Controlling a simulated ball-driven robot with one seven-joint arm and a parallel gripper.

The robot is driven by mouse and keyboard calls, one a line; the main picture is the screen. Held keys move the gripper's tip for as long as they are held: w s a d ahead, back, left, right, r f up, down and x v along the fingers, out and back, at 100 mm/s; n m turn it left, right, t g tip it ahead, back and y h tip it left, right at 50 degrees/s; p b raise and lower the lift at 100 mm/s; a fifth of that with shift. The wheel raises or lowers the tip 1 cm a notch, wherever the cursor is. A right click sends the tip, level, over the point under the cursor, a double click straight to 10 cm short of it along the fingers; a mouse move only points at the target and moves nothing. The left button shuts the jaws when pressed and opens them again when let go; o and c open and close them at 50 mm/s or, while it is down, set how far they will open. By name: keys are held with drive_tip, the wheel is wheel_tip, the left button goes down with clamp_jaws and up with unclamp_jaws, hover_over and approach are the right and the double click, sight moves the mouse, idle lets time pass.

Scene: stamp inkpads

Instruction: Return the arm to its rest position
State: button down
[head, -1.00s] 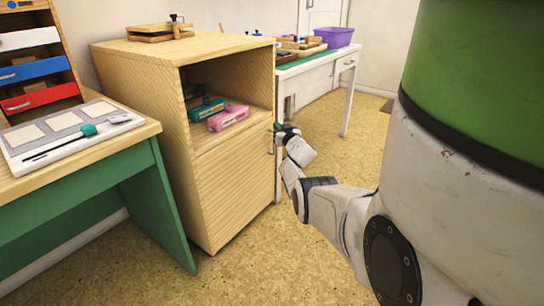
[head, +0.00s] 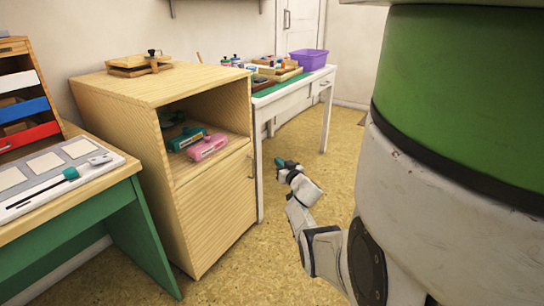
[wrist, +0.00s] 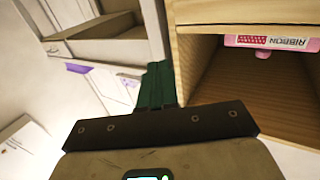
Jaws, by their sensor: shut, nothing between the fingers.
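My gripper (head: 281,163) is at the end of my arm, in front of the cabinet's right side and apart from it, with open floor below. In the wrist view its green fingers (wrist: 155,84) are closed together with nothing between them. The wooden cabinet (head: 212,212) stands left of my arm, its lower door shut and its upper shelf open. A pink box (head: 208,147) and a teal box (head: 186,139) lie on that shelf. The pink box, marked RIBBON, also shows upside down in the wrist view (wrist: 270,42).
A white table (head: 290,93) with a green mat, small items and a purple bin (head: 308,59) stands behind the cabinet. A green-legged desk (head: 140,235) with a white board (head: 55,172) is at left. Speckled floor (head: 345,160) is clear around my arm.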

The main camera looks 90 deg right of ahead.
drive_tip(key=shift+s+a, duration=0.2)
drive_tip(key=shift+s, duration=0.05)
drive_tip(key=w+a+f+g+y, duration=0.15)
drive_tip(key=w+a+f, duration=0.25)
drive_tip(key=w+a, duration=0.6)
drive_tip(key=w+a+f+g+y, duration=0.1)
drive_tip(key=w+a+f+y, duration=0.3)
drive_tip(key=w+a, duration=0.65)
drive_tip(key=w+a+f+n+g+y, duration=0.1)
drive_tip(key=a+f+n+y, duration=0.2)
drive_tip(key=a, duration=1.1)
drive_tip(key=a+f+n+g+y, duration=0.1)
drive_tip(key=a+f+n+y, duration=0.15)
drive_tip(key=a, duration=1.05)
drive_tip(key=s+a+r+n+g+y, duration=0.25)
drive_tip(key=s+a, duration=0.35)
drive_tip(key=a, duration=0.3)
drive_tip(key=s+a+r+n+g+y, duration=0.1)
drive_tip(key=s+a+r+n+y, duration=0.1)
drive_tip(key=s+a+n, duration=0.35)
wheel_tip(320, 180, up, 26)
drive_tip(key=a+m+p, duration=0.1)
drive_tip(key=a+p, duration=0.1)
drive_tip(key=p, duration=2.4)
drive_tip(key=shift+s+a+r+m+p, duration=0.2)
drive_tip(key=shift+s+a+m+p, duration=0.1)
drive_tip(key=shift+a+m, duration=0.05)
